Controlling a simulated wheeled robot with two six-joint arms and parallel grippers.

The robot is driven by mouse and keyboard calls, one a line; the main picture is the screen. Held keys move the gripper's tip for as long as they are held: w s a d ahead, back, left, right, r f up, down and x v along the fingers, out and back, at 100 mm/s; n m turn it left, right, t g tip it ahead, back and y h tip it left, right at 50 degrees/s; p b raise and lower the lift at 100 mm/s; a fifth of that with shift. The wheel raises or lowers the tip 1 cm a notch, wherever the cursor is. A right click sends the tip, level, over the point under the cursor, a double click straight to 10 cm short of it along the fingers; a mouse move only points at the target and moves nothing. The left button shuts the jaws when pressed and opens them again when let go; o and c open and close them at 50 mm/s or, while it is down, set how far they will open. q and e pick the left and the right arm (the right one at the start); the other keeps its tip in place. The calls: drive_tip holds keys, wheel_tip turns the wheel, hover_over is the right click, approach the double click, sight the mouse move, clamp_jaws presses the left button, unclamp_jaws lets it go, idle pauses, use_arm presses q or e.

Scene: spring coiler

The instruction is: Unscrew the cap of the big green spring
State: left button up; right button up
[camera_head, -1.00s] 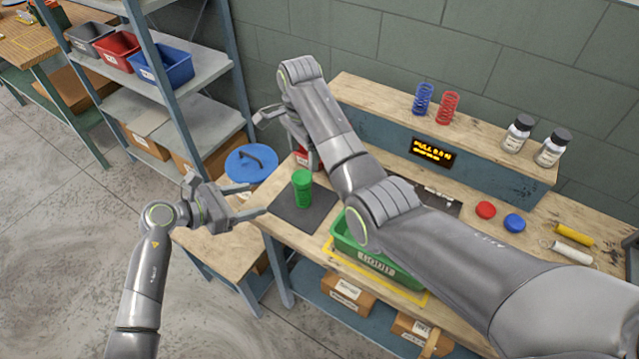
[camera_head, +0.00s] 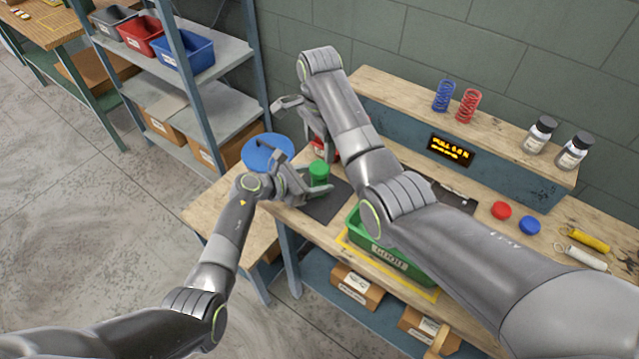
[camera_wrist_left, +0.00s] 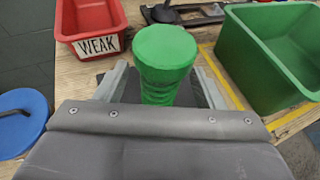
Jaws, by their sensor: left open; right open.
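The big green spring (camera_head: 318,180) stands upright on a dark mat (camera_head: 338,200), with its green cap (camera_head: 319,167) on top. In the left wrist view the wide cap (camera_wrist_left: 165,47) sits over the ribbed spring body (camera_wrist_left: 160,92). My left gripper (camera_head: 318,186) is open, with one finger on each side of the spring below the cap. Whether the fingers touch it I cannot tell. My right gripper (camera_head: 302,122) is open and empty, above and behind the spring.
A red bin labelled WEAK (camera_wrist_left: 88,20) and a green bin (camera_wrist_left: 262,60) flank the spring. A blue lid with a handle (camera_head: 262,150) lies to the left. Red (camera_head: 501,210) and blue (camera_head: 529,225) caps lie on the bench. Blue and red springs stand on the back ledge.

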use_arm(q)
drive_tip(key=shift+w+d+f, duration=0.25)
drive_tip(key=shift+w+d, duration=0.05)
drive_tip(key=shift+d, duration=0.25)
clamp_jaws()
